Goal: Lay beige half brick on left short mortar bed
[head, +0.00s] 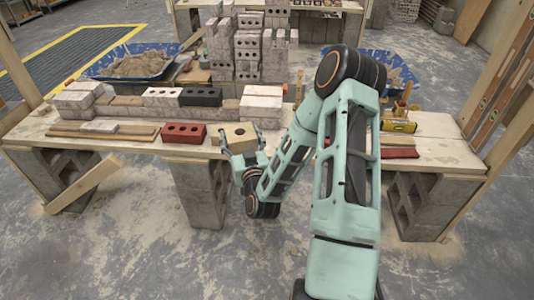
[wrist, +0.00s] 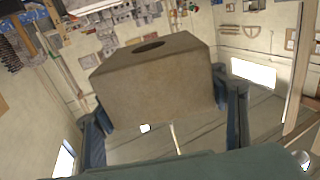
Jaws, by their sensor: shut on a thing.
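My gripper (head: 238,145) is shut on a beige half brick (head: 239,134) with one round hole, held in front of the table's front edge. In the wrist view the beige half brick (wrist: 155,82) sits between the two dark finger pads, hole side toward the top of the picture. A low tan surface (head: 127,100), seemingly the left short mortar bed, lies in the gap between the left grey blocks and the white brick. A similar gap (head: 231,104) lies right of the black brick. Mortar itself is too small to make out.
The white brick (head: 162,96) and black brick (head: 201,96) stand on the row between grey blocks (head: 75,98) and pale blocks (head: 262,103). A red brick (head: 185,133) and wooden strips (head: 105,132) lie in front. Mortar tubs (head: 135,64) and stacked blocks stand behind.

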